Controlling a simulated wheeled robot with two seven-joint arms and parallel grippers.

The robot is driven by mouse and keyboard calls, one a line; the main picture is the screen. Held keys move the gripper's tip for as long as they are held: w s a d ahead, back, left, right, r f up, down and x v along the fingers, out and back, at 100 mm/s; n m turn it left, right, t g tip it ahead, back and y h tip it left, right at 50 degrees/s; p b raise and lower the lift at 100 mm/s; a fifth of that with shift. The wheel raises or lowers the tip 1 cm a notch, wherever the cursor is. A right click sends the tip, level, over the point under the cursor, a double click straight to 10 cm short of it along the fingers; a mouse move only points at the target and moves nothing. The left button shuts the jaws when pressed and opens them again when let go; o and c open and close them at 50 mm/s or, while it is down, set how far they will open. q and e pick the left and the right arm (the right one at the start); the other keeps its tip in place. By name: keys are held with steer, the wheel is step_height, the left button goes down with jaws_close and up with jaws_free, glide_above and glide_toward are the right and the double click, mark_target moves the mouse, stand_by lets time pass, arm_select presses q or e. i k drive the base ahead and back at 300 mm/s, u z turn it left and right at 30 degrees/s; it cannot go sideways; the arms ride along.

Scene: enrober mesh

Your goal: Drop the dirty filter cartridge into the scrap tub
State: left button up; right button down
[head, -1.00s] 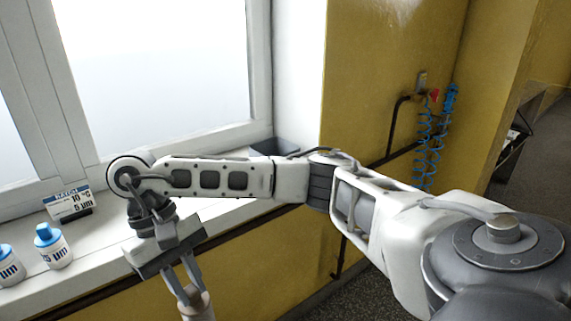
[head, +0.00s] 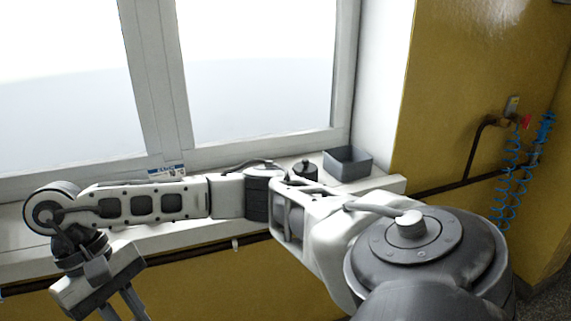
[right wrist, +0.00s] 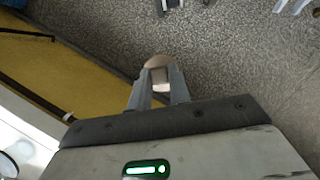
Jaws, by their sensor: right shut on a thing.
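My right gripper (right wrist: 157,82) is shut on a cartridge (right wrist: 157,64), whose brownish round end shows between the fingers in the right wrist view. In the head view my right arm reaches across from the right. Its gripper fingers (head: 122,310) point down at the lower left, and the frame edge cuts off their tips and the cartridge. A grey open box (head: 347,164), which looks like the scrap tub, stands on the windowsill at the right end, beyond my arm and well to the right of the gripper. Its inside bottom is hidden. My left gripper is not in view.
A dark round-topped object (head: 304,171) stands on the windowsill (head: 215,233) just left of the box. A small label card (head: 168,171) is mostly hidden behind my arm. Blue coiled hoses (head: 510,180) and a pipe run along the yellow wall (head: 450,110). Speckled floor (right wrist: 235,60) lies below the gripper.

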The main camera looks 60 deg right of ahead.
mark_target(345, 177)
steer(key=i, duration=0.8)
steer(key=z, duration=2.9)
steer(key=i, duration=0.5)
steer(key=z, duration=0.05)
